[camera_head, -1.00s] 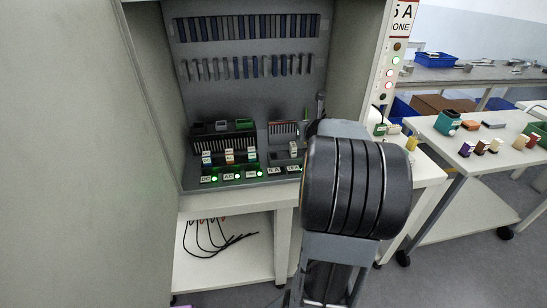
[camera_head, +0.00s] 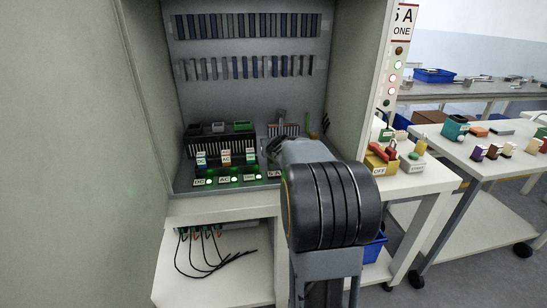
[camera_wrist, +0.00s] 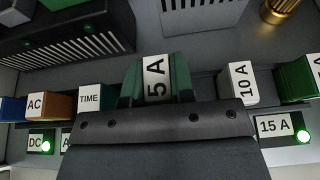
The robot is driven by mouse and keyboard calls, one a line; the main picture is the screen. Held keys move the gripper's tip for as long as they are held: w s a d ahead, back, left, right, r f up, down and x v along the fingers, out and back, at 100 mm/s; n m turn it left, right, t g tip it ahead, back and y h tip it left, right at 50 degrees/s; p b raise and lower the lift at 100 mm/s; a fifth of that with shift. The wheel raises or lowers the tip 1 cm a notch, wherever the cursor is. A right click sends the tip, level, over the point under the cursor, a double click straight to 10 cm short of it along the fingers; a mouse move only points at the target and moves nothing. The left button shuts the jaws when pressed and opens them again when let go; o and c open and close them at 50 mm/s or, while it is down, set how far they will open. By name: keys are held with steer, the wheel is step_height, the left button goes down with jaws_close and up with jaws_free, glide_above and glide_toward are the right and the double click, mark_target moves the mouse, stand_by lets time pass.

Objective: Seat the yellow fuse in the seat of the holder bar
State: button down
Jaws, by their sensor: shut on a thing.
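In the wrist view my gripper (camera_wrist: 156,92) has its green-sided fingers on both sides of a block labelled 5 A (camera_wrist: 155,72). It is shut on this block. Only the white label face shows clearly, so I see no yellow on the block. To its right, a white block labelled 10 A (camera_wrist: 240,82) stands in the same row. A 15 A plate (camera_wrist: 272,126) with a green light sits lower right. My gripper body hides the holder bar's seat below the held block. In the head view my arm covers most of this area.
Modules labelled AC (camera_wrist: 38,106) and TIME (camera_wrist: 92,99) stand close on the left. A slotted dark unit (camera_wrist: 70,35) lies behind. A brass cylinder (camera_wrist: 280,10) is at the upper right. The cabinet's right wall (camera_head: 358,80) stands beside my arm.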

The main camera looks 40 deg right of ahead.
steer(key=shift+s+f+b, duration=0.2)
steer(key=shift+f+b, duration=0.3)
steer(key=shift+f, duration=0.95)
steer(key=c, duration=1.1)
jaws_free()
steer(key=shift+d, duration=0.1)
steer(key=shift+o, duration=0.6)
steer(key=shift+w+r, duration=0.15)
